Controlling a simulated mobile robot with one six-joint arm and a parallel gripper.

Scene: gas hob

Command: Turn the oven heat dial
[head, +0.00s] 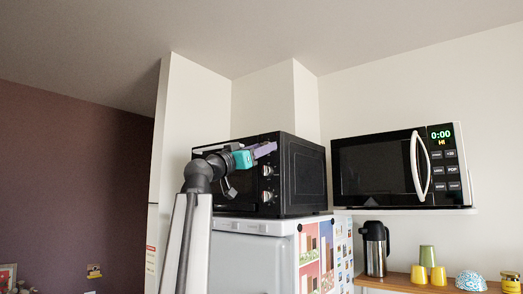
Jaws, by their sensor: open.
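The black oven (303,180) stands on top of the white fridge, with its control strip facing left towards my arm. Two silver dials show on that strip: a middle one (267,170) and a lower one (266,197). I cannot read their markings or tell which sets the heat. My gripper (271,149), with purple fingers and a teal part behind them, is open at the upper part of the strip, just above the middle dial. It hides whatever is behind it there. I cannot tell whether the fingers touch the oven.
The white fridge (255,226) is under the oven. A microwave (400,168) sits on a shelf to the right. Below it are a steel flask (375,250) and several cups on a wooden shelf (395,281). A white wall column (178,120) stands behind my arm.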

